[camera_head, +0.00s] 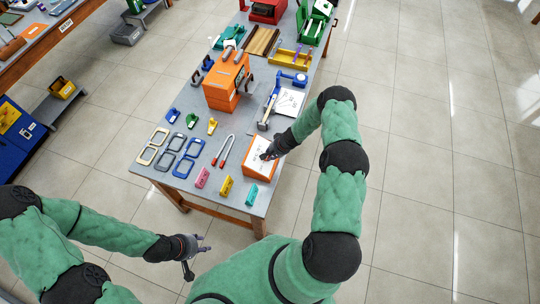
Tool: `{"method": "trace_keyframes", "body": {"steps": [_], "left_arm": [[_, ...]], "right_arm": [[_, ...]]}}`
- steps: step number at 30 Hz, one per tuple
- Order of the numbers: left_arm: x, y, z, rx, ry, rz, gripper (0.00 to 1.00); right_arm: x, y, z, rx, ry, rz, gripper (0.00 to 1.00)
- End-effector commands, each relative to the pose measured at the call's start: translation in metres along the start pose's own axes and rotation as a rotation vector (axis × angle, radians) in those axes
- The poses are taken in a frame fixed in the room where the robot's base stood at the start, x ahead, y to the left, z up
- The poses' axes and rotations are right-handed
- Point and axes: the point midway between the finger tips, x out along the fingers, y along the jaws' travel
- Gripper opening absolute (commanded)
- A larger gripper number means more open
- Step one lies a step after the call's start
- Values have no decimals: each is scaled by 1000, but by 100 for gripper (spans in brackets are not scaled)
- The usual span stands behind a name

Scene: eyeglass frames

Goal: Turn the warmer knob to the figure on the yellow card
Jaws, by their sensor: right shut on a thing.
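The warmer (252,169) is an orange box with a white, marked top panel near the table's front right. My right gripper (266,156) reaches down onto that panel and is shut on the knob, which it hides. The knob's pointer and the panel's figures are too small or covered to read. A yellow card (225,187) stands at the front edge of the table, between a pink card (202,178) and a teal card (251,196). Their markings are too small to read. My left gripper (198,256) is open and empty, below and in front of the table.
Several eyeglass frames (182,167) lie at the table's left front. Red-tipped tongs (223,150) lie left of the warmer. Behind stand an orange machine (222,88), a hammer-like tool (268,108) and small coloured clips (193,121). The floor at right is clear.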

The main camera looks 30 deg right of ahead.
Motion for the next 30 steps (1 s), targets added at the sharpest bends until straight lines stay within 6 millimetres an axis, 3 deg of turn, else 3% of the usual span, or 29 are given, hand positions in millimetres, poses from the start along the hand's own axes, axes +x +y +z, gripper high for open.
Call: {"method": "trace_keyframes", "body": {"steps": [15, 30], "left_arm": [[31, -11, -1, 0, 0, 0, 40], [38, -14, -1, 0, 0, 0, 40]], "right_arm": [[2, 0, 2, 397, 0, -1, 0], [0, -2, 3, 824, 0, -1, 0]]}}
